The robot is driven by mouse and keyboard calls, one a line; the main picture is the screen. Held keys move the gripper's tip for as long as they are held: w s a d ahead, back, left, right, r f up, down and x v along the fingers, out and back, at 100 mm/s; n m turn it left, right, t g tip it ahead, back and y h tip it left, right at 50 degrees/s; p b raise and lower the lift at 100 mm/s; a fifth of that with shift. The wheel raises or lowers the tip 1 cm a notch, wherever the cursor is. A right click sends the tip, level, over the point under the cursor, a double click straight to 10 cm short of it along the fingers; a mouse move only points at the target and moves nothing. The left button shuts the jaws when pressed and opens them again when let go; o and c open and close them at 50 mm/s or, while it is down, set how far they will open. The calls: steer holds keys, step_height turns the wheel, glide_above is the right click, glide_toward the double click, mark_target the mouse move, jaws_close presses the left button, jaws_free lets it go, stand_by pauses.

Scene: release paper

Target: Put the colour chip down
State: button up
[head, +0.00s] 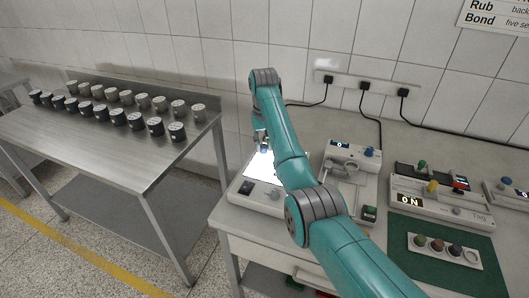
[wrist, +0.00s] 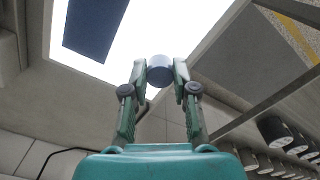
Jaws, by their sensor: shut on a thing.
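In the wrist view, my gripper (wrist: 160,72) is shut on a small grey-blue round piece (wrist: 160,76), which I take to be the colour chip. The piece sits between the two fingertips, with a round face showing. Behind it is a bright white lit panel (wrist: 140,35) with a dark blue rectangle (wrist: 95,25) on it. In the head view, my gripper (head: 260,138) is above the far part of the lit panel (head: 259,163). The chip is too small to make out there. I cannot tell whether it touches the panel.
A holder (head: 417,253) with several coloured pieces lies on a green mat (head: 487,270) at the right. Devices with knobs (head: 350,165) stand right of my arm. A metal table (head: 110,135) with several dark-sided cups is at the left, across a gap. A tiled wall is behind.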

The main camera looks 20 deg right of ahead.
mark_target(263, 146)
steer(key=shift+f, duration=1.75)
steer(key=o, duration=0.8)
steer(key=shift+f, duration=0.1)
steer(key=shift+o, duration=0.2)
step_height(263, 146, up, 11)
steer(key=shift+w+f, duration=0.1)
steer(key=shift+f, duration=0.05)
steer(key=shift+r, duration=0.75)
steer(key=shift+s+a, duration=0.1)
steer(key=shift+s, duration=0.1)
